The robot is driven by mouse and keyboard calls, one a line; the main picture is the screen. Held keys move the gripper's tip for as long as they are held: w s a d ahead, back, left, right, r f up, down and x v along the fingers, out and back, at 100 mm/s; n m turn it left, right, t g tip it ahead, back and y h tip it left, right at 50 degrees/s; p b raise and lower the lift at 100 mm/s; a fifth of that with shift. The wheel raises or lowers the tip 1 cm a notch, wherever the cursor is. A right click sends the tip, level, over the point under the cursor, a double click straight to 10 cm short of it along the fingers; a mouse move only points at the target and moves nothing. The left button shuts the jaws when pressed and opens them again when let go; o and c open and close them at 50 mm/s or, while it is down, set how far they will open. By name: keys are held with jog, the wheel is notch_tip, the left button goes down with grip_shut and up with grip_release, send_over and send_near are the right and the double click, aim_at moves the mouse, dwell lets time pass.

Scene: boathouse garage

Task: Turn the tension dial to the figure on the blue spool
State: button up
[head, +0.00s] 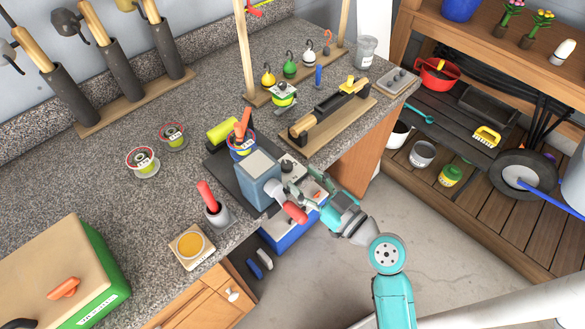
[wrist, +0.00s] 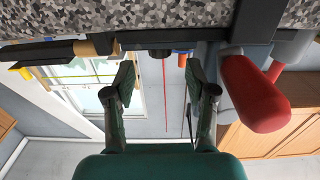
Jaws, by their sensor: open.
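A winding machine stands on the counter's front edge. It has a blue-grey housing (head: 262,175), a crank with a red grip (head: 293,212) and a small dark knob (head: 287,166) that looks like the tension dial. A spool with a blue rim (head: 242,148) sits behind the housing under an orange part; its figure is too small to read. My gripper (head: 310,188) is open and empty, in front of the machine and right of the housing. In the wrist view, my gripper (wrist: 160,82) has a dark knob (wrist: 159,53) between and beyond its fingertips, apart from them. The dial's setting is not readable.
The red crank grip (wrist: 255,95) hangs close to the right finger in the wrist view. A wooden rack with a black bar (head: 335,105) lies right of the machine. A grey cup with a red handle (head: 213,210) stands left. A blue box (head: 290,228) is below the counter edge.

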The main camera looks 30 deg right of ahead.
jog(key=shift+v, duration=2.85)
jog(key=shift+w, duration=0.15)
